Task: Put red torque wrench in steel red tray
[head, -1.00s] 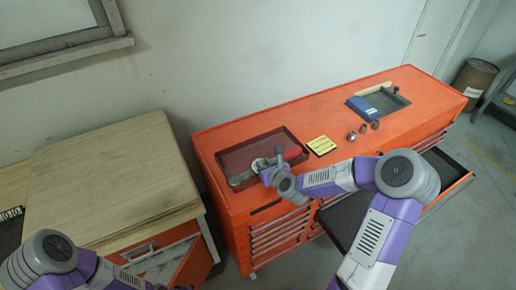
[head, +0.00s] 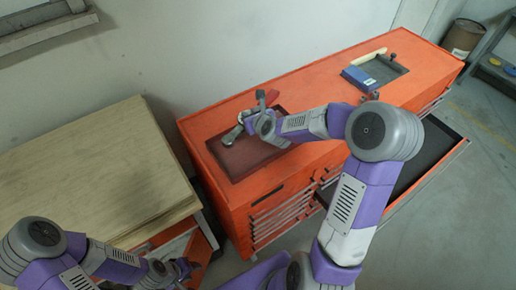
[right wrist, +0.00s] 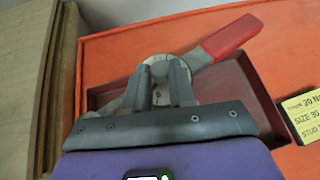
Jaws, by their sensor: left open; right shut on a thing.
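The red torque wrench has a red handle (right wrist: 232,38), a pale round dial head and a steel end. My right gripper (right wrist: 161,85) is shut on it near the dial. In the head view the wrench (head: 272,97) slants over the back part of the steel red tray (head: 225,166). In the right wrist view its handle reaches past the far rim of the tray (right wrist: 250,85). I cannot tell whether it touches the tray. The right gripper in the head view (head: 258,108) partly covers the wrench. My left gripper (head: 186,268) is open and empty, low beside the wooden bench.
The tray lies on the orange cabinet top (head: 330,75). A yellow label card (right wrist: 304,110) lies right of the tray. A grey tray with a blue box (head: 358,78) lies further right. A cabinet drawer (head: 425,150) stands open in front. A wooden bench (head: 95,165) stands left.

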